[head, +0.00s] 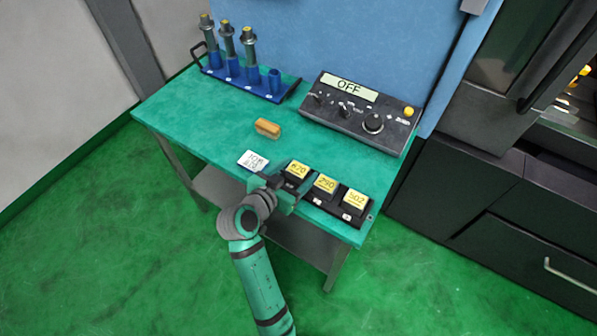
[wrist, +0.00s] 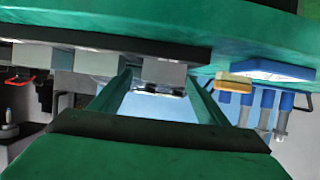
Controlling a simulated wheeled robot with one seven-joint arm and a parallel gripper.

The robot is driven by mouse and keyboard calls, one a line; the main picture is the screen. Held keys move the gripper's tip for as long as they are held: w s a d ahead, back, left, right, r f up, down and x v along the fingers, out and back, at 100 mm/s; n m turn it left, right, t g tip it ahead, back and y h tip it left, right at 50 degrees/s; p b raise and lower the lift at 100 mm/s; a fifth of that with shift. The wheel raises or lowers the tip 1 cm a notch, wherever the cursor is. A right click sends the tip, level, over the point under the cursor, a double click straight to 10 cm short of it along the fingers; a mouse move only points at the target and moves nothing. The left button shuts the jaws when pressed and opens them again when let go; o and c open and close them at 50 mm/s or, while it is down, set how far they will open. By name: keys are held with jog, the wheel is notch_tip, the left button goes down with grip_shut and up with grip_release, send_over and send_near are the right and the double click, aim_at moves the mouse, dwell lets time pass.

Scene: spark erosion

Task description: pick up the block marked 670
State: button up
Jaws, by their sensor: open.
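The block marked 670 (head: 297,170) has a yellow top and sits at the left end of a black tray (head: 363,215). Beside it in the row are the blocks marked 290 (head: 326,184) and 502 (head: 355,199). My gripper (head: 283,187) is at the tray's front left, close to the 670 block and partly covering the tray there. In the wrist view the fingers of my gripper (wrist: 162,82) are spread, and a grey block (wrist: 163,72), apparently the 670 one, shows between and beyond their tips. I cannot tell whether they touch it.
A white card (head: 253,161) lies left of the tray, and a tan brush-like block (head: 267,128) behind it. A control box reading OFF (head: 360,110) and a blue rack (head: 250,83) with several holders stand at the back of the green table (head: 205,125).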

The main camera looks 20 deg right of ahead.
jog(key=shift+x, duration=0.8)
jog(key=shift+w+a, duration=0.1)
jog(key=shift+a, duration=0.05)
jog(key=c, duration=1.4)
jog(key=shift+o, duration=0.2)
